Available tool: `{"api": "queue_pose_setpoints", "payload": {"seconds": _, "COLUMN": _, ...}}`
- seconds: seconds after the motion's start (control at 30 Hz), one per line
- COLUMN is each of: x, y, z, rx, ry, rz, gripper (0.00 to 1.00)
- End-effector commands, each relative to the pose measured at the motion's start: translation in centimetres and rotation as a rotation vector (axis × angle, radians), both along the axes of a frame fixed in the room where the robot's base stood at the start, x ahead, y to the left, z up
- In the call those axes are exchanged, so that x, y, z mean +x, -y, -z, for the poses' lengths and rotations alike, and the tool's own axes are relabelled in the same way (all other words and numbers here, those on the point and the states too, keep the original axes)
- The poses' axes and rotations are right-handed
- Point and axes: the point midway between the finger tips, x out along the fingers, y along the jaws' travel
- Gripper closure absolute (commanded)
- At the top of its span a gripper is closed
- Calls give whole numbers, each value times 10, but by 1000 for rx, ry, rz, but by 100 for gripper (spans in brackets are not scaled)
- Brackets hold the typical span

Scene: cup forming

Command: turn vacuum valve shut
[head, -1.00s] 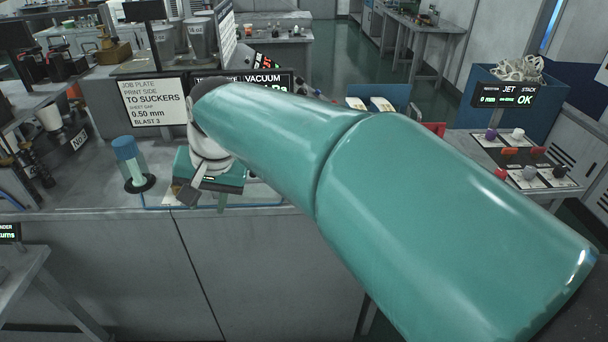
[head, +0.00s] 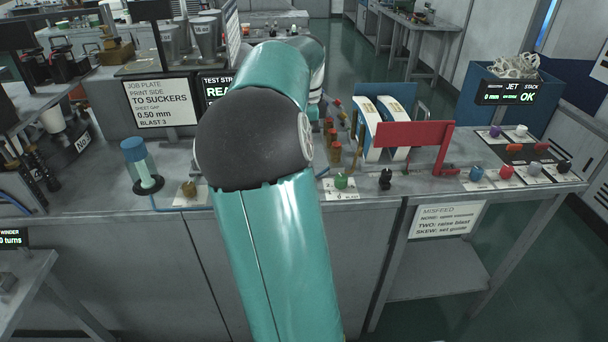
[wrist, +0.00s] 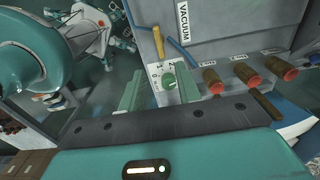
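In the wrist view my gripper (wrist: 158,90) is open, its two green fingers spread apart and nothing held between them. A green knob (wrist: 168,82) on a white scale plate appears in the gap between the fingers. I cannot tell how far below the fingertips it is. A white VACUUM label (wrist: 183,20) is on the grey surface above. An upright brass piece (wrist: 158,42), likely the vacuum valve's handle, stands beside the label, near a blue tube. In the head view the green knob (head: 341,181) sits at the bench front; my arm hides the gripper.
Brass posts with red caps (wrist: 210,80) stand close to the right finger. In the head view a red bracket (head: 413,135) and white curved guides (head: 380,125) stand right of the posts. A blue-capped cylinder (head: 140,165) stands at left. The bench front right of the green knob holds a black knob (head: 385,179).

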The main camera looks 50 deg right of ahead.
Motion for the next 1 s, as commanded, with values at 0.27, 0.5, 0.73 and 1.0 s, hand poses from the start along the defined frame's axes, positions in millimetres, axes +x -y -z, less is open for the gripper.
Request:
{"api": "queue_pose_setpoints", "payload": {"seconds": 0.27, "x": 1, "y": -2, "z": 56, "rx": 3, "ry": -3, "rz": -1, "gripper": 66}}
{"api": "queue_pose_setpoints", "payload": {"seconds": 0.5, "x": 2, "y": -3, "z": 98, "rx": 2, "ry": -1, "rz": -2, "gripper": 66}}
{"api": "queue_pose_setpoints", "payload": {"seconds": 0.73, "x": 3, "y": -3, "z": 113, "rx": 1, "ry": 1, "rz": -3, "gripper": 66}}
{"api": "queue_pose_setpoints", "payload": {"seconds": 1.0, "x": 3, "y": -3, "z": 113, "rx": 0, "ry": 1, "rz": -4, "gripper": 74}}
